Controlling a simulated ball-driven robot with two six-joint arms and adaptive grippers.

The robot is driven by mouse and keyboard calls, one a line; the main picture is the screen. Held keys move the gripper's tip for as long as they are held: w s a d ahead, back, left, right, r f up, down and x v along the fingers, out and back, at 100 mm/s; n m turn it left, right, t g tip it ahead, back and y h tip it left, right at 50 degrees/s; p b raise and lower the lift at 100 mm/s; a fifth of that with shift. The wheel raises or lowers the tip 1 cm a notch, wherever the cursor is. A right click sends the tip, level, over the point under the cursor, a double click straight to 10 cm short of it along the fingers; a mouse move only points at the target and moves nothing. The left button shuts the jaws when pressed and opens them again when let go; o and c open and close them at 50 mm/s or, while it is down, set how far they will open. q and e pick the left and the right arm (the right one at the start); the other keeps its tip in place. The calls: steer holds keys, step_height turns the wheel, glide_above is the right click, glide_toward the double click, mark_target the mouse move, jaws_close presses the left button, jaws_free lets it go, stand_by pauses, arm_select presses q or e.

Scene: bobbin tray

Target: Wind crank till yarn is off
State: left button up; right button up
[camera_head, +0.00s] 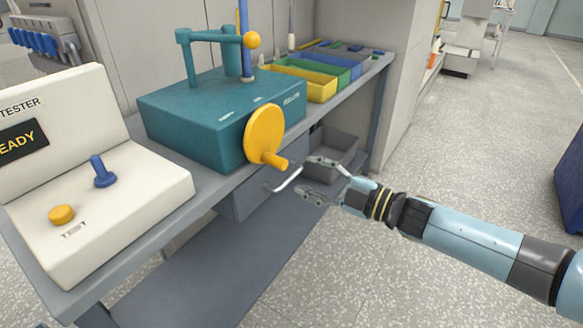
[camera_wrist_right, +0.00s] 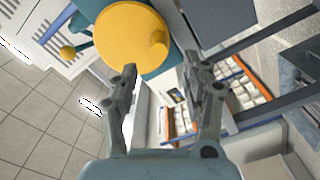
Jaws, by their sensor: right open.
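A teal winder box (camera_head: 205,112) stands on the grey bench. Its yellow crank disc (camera_head: 262,131) is on the front right face, with a peg-like handle (camera_head: 276,162) sticking out low on it. On top are a teal arm with a short teal cylinder (camera_head: 231,62) and a blue upright post (camera_head: 244,30) with a yellow ball. I cannot make out any yarn. My right gripper (camera_head: 307,178) is open and empty, a little right of and below the crank handle, apart from it. In the right wrist view the crank disc (camera_wrist_right: 125,35) lies beyond the open fingers (camera_wrist_right: 161,72). My left gripper is not in view.
A white tester box (camera_head: 95,195) with a blue lever and yellow button stands at the left. Yellow, green and blue bins (camera_head: 305,84) line the bench behind the winder. A drawer with a bar handle (camera_head: 284,181) sits under the bench near my gripper. Open floor lies right.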

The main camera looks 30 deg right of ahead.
steer(key=v, duration=0.4)
steer(key=shift+s, duration=0.1)
steer(key=shift+f, duration=0.1)
stand_by(0.3)
steer(key=s+f+m+g+h, duration=0.4)
steer(key=s+f, duration=0.4)
steer(key=f, duration=0.5)
steer(key=s+f+m+g+h, duration=0.3)
steer(key=s+f+m, duration=0.4)
steer(key=f, duration=0.7)
steer(key=s+a+f+m+g, duration=0.1)
steer(key=s+f+g, duration=0.2)
steer(key=s, duration=0.5)
steer(key=s+a+f+m+g, duration=0.1)
steer(key=s+f+m+g, duration=0.1)
steer(key=s, duration=0.7)
steer(key=s+a+f+m+g, duration=0.2)
steer(key=s+f, duration=0.4)
steer(key=s, duration=0.3)
steer(key=shift+s+f+g+h, duration=0.25)
steer(key=shift+f+g+h, duration=0.1)
steer(key=shift+g, duration=0.55)
